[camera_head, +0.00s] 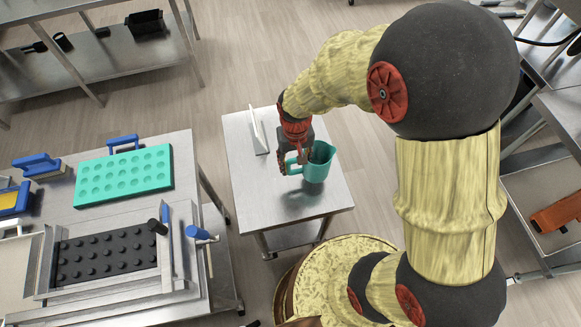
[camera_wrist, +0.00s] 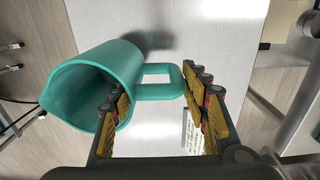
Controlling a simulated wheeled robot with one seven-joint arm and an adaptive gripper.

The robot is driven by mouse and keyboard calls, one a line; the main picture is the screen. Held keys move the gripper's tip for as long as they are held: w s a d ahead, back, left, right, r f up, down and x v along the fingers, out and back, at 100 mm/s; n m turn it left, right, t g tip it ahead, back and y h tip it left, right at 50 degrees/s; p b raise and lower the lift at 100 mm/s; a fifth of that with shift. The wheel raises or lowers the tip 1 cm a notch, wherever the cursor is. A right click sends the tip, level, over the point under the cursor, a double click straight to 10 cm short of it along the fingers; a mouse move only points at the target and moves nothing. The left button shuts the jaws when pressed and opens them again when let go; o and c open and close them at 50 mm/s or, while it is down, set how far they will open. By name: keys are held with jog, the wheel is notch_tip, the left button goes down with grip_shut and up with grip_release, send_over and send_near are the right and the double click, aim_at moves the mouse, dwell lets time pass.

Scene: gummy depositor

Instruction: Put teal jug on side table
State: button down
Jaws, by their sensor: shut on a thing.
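The teal jug (camera_head: 319,162) is over the small metal side table (camera_head: 262,200) in the head view, open top facing up. Its shadow on the tabletop lies apart from it, so it seems to be held a little above the surface. My gripper (camera_head: 297,160) is at the left side of the jug, at its handle. In the wrist view, the jug (camera_wrist: 92,82) is at the left and its handle reaches between the fingers of my gripper (camera_wrist: 160,108). My gripper is shut on the jug's handle; the exact contact is partly hidden.
A white upright panel (camera_head: 258,132) stands on the side table's left back part. A metal bench at the left carries a teal mold tray (camera_head: 124,174) and a black mold (camera_head: 105,257). The front half of the side table is clear.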

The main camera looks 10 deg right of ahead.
jog(key=shift+w+a+f+b, duration=0.2)
jog(key=shift+w+f, duration=0.1)
jog(key=shift+f, duration=0.6)
jog(key=shift+w+a+f+b, duration=0.1)
jog(key=shift+w+f+b, duration=0.15)
jog(key=shift+f, duration=0.65)
jog(key=shift+w+a+f+b, duration=0.2)
jog(key=shift+w+f, duration=0.1)
jog(key=shift+f, duration=0.6)
jog(key=shift+d+f, duration=0.1)
jog(key=shift+f, duration=0.05)
jog(key=c, duration=1)
grip_release()
jog(key=shift+o, duration=0.2)
